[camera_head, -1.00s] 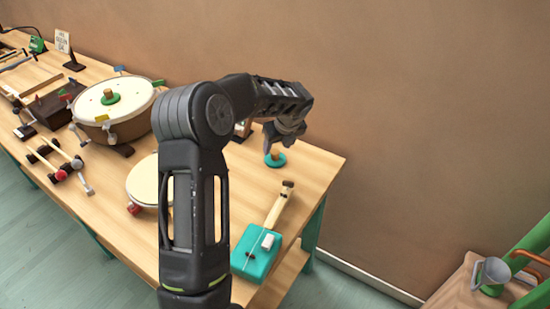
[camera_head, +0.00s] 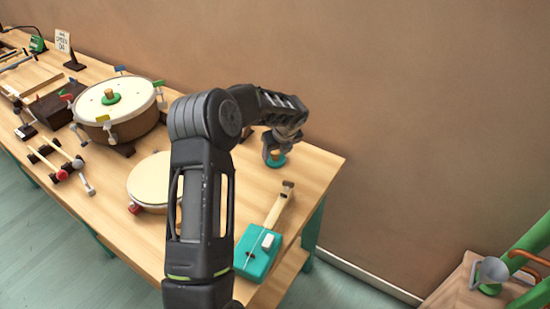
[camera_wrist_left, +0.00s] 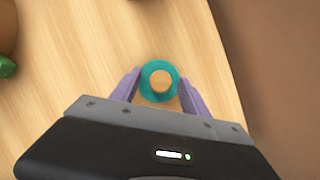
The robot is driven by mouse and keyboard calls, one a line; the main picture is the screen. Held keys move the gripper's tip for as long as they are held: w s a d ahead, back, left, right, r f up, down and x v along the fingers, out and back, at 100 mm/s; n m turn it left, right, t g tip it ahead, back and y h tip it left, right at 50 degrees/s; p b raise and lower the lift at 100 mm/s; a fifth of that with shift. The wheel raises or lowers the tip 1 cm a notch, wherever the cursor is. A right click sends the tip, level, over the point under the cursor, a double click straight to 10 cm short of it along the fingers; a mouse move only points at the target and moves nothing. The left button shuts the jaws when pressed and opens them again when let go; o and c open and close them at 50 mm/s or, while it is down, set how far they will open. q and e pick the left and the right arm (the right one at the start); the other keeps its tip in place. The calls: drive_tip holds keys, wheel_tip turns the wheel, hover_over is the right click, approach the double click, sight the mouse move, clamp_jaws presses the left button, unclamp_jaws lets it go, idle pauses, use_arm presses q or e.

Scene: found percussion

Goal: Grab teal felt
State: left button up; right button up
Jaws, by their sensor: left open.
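The teal felt (camera_head: 276,161) is a round disc with a wooden knob in its middle, lying on the table near the right back corner. In the left wrist view the teal felt (camera_wrist_left: 149,71) shows as a ring around the knob, between and just ahead of the fingertips. My left gripper (camera_head: 277,153) is right above it, pointing down. In the left wrist view my left gripper (camera_wrist_left: 158,84) is open, one purple finger on each side of the knob. The gripper partly hides the felt in the head view. My right gripper is out of view.
A teal box-bodied string instrument (camera_head: 257,252) lies in front of the felt. A small drum (camera_head: 149,180) and a large drum (camera_head: 128,119) stand to the left. The wall (camera_head: 430,130) is close behind. Bare table (camera_head: 312,178) lies right of the felt.

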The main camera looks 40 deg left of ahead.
sight(276, 153)
use_arm(q)
clamp_jaws()
idle(0.4)
wheel_tip(276, 153, up, 10)
idle(0.8)
idle(0.5)
